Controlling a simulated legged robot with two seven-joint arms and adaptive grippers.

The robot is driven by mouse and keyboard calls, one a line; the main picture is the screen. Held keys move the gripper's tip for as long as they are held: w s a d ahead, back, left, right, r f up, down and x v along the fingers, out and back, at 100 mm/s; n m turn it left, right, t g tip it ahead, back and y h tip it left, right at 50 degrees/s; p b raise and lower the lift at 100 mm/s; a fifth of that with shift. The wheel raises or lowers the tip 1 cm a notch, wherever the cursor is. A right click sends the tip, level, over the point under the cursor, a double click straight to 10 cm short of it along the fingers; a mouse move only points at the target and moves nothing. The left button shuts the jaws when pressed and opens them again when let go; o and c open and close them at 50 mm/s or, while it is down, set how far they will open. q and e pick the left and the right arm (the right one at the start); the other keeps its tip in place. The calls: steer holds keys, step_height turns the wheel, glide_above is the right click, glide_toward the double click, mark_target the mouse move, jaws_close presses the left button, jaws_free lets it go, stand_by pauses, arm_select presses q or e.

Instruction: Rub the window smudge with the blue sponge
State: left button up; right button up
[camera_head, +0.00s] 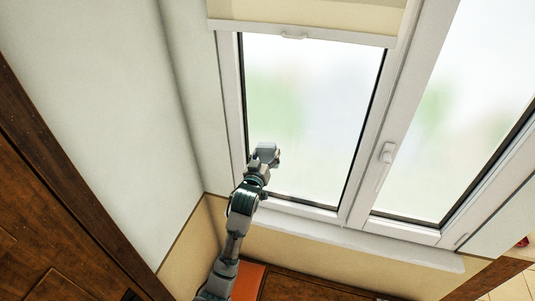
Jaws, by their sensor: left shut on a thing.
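The window (310,95) has a left pane in a white frame. My left gripper (266,154) is raised in front of the lower left part of this pane, close to the glass. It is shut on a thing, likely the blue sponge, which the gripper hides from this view. I cannot tell whether it touches the glass. No distinct smudge can be made out; the pane shows only pale, blurred green and grey patches. My right gripper is not in view.
A second pane (458,110) with a white handle (387,154) is on the right. A rolled blind (315,12) covers the window's top. The white sill (360,242) runs below. A pale wall (100,90) and brown wooden furniture (45,225) are at the left.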

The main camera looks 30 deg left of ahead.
arm_select(q)
steer(key=shift+v, duration=2.85)
steer(key=v, duration=0.3)
